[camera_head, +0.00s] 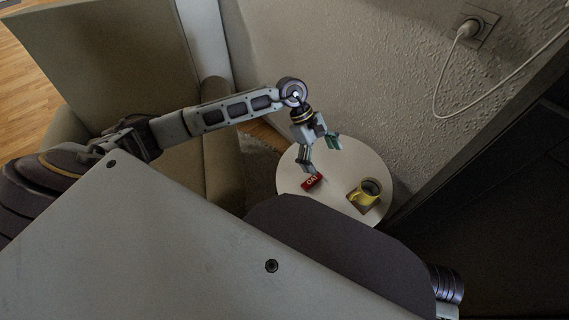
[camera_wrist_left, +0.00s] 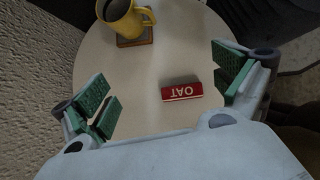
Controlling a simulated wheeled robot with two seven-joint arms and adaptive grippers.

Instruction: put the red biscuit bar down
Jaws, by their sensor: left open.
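The red biscuit bar (camera_head: 312,182) lies on the small round white table (camera_head: 290,180), near one of the fingers of my left gripper in the head view. In the left wrist view the red bar (camera_wrist_left: 182,92) lies flat with white lettering, between the spread green-padded fingers and nearer the right one. My left gripper (camera_head: 321,155) is open and empty above the table; its fingers also show in the left wrist view (camera_wrist_left: 168,97). I cannot tell whether a finger touches the bar. My right gripper is not in view.
A yellow mug (camera_head: 365,194) with dark contents stands on a brown coaster (camera_wrist_left: 135,41) on the same table. The textured wall (camera_head: 370,80) rises close behind the table. A socket with a white cable (camera_head: 466,30) is on it. An armchair (camera_head: 180,170) stands left of the table.

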